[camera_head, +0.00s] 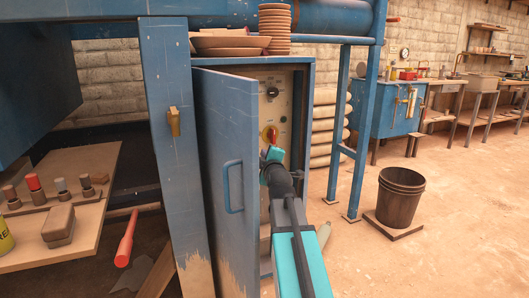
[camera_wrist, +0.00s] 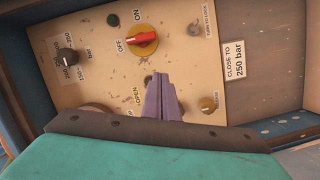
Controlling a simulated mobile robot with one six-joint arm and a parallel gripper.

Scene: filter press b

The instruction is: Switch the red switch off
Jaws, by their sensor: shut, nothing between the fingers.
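The red switch (camera_wrist: 143,39) is a rotary knob on a yellow round plate, set in the beige panel (camera_wrist: 185,70) of the cabinet. In the wrist view OFF is printed at its left and ON above it. The switch also shows in the head view (camera_head: 268,134), just above my gripper (camera_head: 272,154). In the wrist view my gripper (camera_wrist: 161,80) is shut and empty, with its fingertips below the switch in the picture and apparently apart from it.
The blue cabinet door (camera_head: 226,170) stands open at the left of the panel. Plates (camera_head: 231,43) sit on the cabinet. A bucket (camera_head: 400,195) stands on the floor at right.

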